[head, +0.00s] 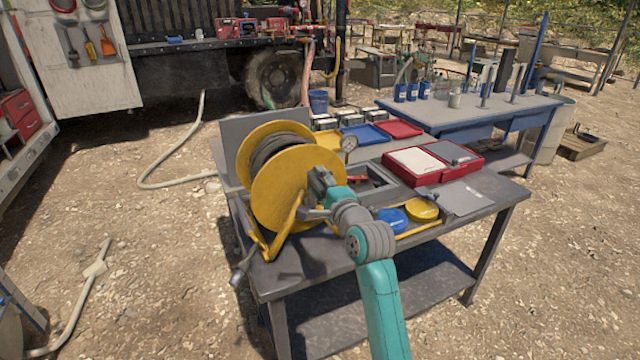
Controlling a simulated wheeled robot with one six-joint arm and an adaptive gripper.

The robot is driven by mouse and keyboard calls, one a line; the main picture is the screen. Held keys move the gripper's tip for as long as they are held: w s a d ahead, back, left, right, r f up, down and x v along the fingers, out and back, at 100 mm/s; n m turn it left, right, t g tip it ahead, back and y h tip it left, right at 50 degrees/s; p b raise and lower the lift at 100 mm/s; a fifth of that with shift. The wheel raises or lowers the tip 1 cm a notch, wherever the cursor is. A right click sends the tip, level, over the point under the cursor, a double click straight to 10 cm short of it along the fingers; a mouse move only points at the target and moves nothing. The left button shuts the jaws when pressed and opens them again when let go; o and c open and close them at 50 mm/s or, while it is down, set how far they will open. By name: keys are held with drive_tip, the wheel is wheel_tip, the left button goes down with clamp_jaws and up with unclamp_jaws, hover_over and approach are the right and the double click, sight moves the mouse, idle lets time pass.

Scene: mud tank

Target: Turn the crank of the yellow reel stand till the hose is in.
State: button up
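The yellow reel stand (290,190) is on the left end of the grey worktable (300,262). Dark hose (277,148) is wound between its two yellow discs. A grey hose end or fitting (240,274) hangs at the table's left front edge. My gripper (314,204) is at the right face of the near disc, at the end of my teal and grey arm. The crank cannot be made out; my gripper and wrist cover that part of the reel. The fingers are too small and overlapped to tell whether they are open or shut on the crank.
A blue roll (393,218), a yellow round tin (422,209) and a red case (412,166) lie right of my arm. A gauge (349,143) stands behind the reel. A blue table (470,115) is behind. Gravel left of the worktable is mostly open, with a pale hose (165,184) across it.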

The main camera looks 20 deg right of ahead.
drive_tip(key=s, duration=1.2)
idle(0.4)
drive_tip(key=s+a+f+n+g+h, duration=0.1)
drive_tip(key=s+a+f+n, duration=0.25)
drive_tip(key=s+f, duration=0.7)
drive_tip(key=s+a+f+n+g, duration=0.1)
drive_tip(key=s+a+f+n, duration=0.3)
drive_tip(key=s+f, duration=0.65)
drive_tip(key=s+a+n+g+y, duration=0.1)
drive_tip(key=s+n, duration=1.1)
drive_tip(key=s, duration=1.4)
drive_tip(key=shift+a+f, duration=0.15)
drive_tip(key=shift+a, duration=0.7)
